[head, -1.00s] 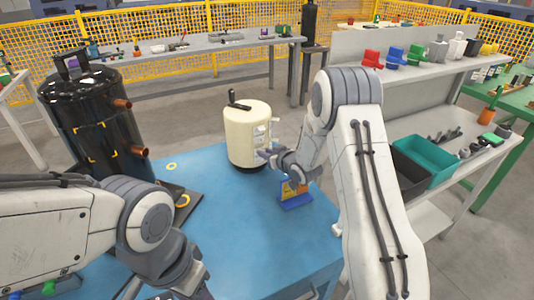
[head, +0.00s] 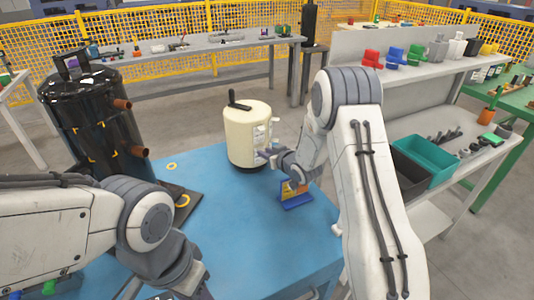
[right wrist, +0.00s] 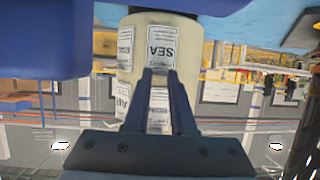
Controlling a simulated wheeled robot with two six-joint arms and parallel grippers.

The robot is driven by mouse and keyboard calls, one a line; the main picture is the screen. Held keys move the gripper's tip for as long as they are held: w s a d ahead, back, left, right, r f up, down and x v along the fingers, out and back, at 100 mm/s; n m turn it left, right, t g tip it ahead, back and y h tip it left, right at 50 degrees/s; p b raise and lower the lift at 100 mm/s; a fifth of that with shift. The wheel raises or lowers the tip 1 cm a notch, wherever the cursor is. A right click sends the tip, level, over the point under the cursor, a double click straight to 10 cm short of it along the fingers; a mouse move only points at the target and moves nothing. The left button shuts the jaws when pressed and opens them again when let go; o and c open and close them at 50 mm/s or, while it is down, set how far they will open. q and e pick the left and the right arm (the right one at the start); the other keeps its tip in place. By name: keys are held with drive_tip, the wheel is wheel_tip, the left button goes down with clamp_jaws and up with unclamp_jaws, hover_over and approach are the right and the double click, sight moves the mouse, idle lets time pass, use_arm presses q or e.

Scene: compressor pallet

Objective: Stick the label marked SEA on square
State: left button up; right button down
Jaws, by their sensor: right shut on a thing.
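In the head view my right gripper (head: 262,154) is at the right side of the cream tank (head: 245,130). Yellow corner marks (head: 102,124) outline a square on the black tank (head: 85,110) at left. My left gripper (head: 197,294) is cut off at the bottom edge.
A blue stand (head: 296,201) with a yellow part is on the blue table (head: 235,215), below my right wrist. Yellow rings (head: 172,166) lie near the black tank. A teal bin (head: 428,162) is on the right bench. The table's middle is clear.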

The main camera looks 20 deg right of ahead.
drive_tip(key=shift+s+d, duration=0.25)
drive_tip(key=shift+s, duration=0.7)
drive_tip(key=shift+s+d, duration=0.25)
drive_tip(key=shift+s, duration=0.75)
drive_tip(key=shift+s+d, duration=0.25)
drive_tip(key=shift+s, duration=0.7)
